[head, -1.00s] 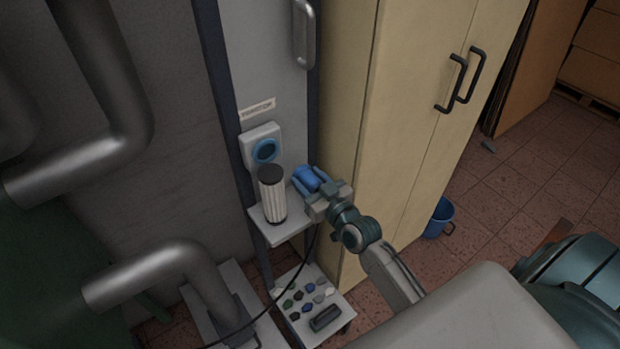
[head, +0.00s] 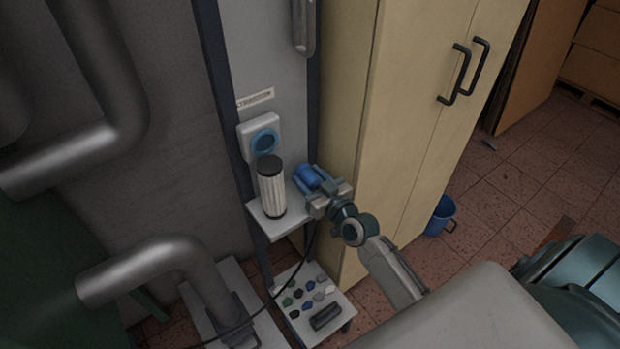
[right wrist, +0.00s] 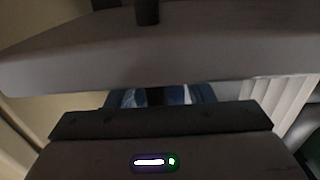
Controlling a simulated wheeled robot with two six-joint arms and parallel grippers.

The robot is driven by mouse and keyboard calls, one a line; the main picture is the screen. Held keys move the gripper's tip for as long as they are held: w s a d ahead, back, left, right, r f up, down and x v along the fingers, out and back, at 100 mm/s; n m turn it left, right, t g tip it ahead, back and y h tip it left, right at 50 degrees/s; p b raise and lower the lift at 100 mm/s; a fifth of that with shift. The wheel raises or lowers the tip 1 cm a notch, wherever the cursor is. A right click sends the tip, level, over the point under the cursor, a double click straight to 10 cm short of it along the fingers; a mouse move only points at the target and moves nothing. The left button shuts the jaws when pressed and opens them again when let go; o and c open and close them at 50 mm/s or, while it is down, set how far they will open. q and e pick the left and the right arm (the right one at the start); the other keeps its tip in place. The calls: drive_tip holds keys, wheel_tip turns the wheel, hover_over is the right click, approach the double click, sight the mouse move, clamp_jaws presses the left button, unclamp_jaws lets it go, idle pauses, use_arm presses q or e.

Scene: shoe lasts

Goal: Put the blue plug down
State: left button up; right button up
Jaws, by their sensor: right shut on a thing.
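The blue plug (head: 307,175) is between the fingers of my right gripper (head: 310,182), which is shut on it. In the head view it is at the right side of the small grey shelf (head: 268,228), beside the white ribbed cylinder (head: 271,193). I cannot tell whether the plug touches the shelf. A black cable hangs below the gripper. In the right wrist view a grey slab hides most of the finger area; only blue parts (right wrist: 130,97) show under it. My left gripper is not in view.
A blue-ringed socket (head: 264,141) is on the wall panel behind the cylinder. A yellow cabinet (head: 375,130) stands close to the right of the gripper. Below is a low stand (head: 333,301) with several small coloured pieces. Grey pipes run at left.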

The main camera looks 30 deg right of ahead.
drive_tip(key=shift+f+b, duration=0.3)
drive_tip(key=o, duration=1.3)
